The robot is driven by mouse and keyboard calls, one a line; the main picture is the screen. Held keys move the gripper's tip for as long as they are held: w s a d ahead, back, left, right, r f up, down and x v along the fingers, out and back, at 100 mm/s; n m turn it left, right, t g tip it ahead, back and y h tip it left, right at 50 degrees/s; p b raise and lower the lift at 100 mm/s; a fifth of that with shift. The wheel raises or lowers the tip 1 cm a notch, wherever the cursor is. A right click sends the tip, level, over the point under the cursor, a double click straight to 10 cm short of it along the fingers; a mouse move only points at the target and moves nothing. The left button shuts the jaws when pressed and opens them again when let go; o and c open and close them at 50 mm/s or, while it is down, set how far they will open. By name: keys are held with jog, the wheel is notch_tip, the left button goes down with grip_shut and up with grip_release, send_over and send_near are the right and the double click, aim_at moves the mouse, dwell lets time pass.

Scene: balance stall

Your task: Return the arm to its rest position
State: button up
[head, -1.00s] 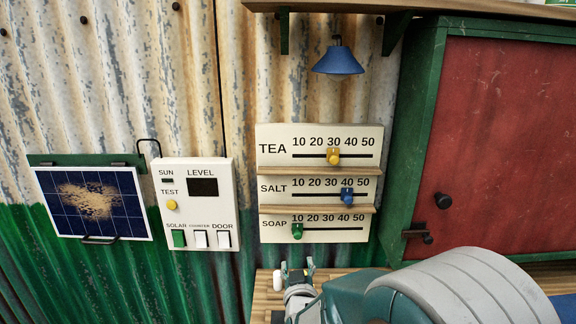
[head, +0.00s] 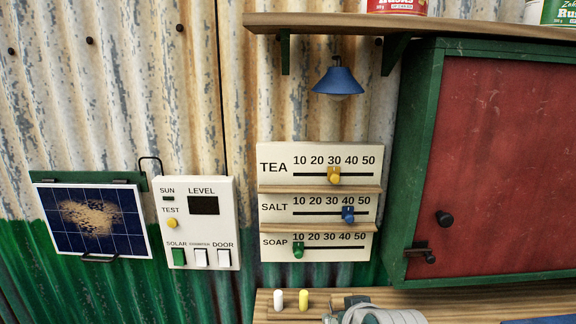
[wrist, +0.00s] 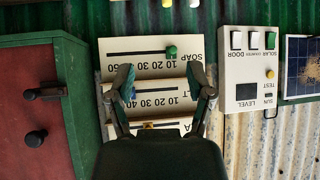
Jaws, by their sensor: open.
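My gripper (wrist: 165,95) shows in the wrist view with its two fingers spread apart and nothing between them. It hangs in front of the slider board (head: 275,225), which appears upside down there. In the head view only part of my arm shows at the bottom edge, and my gripper is not visible in it. The board carries a yellow TEA slider (head: 334,175) near 30, a blue SALT slider (head: 348,215) near 40 and a green SOAP slider (head: 298,251) at 10.
A control box (head: 205,225) and a dusty solar panel (head: 90,220) are on the wall at left. A red-doored cabinet (head: 500,160) is at right. A blue lamp (head: 338,82) hangs under a shelf (head: 330,24). White and yellow pegs (head: 304,300) stand on the wooden counter (head: 460,305).

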jog(key=s+d+m+g+h, duration=0.1)
jog(key=s+d+g, duration=0.3)
jog(key=s, duration=1)
jog(key=shift+s+d+r+m+h, duration=0.15)
jog(key=shift+d+r+m+h, duration=0.2)
jog(key=shift+d, duration=0.45)
jog(key=shift+f, duration=0.1)
dwell(1.3)
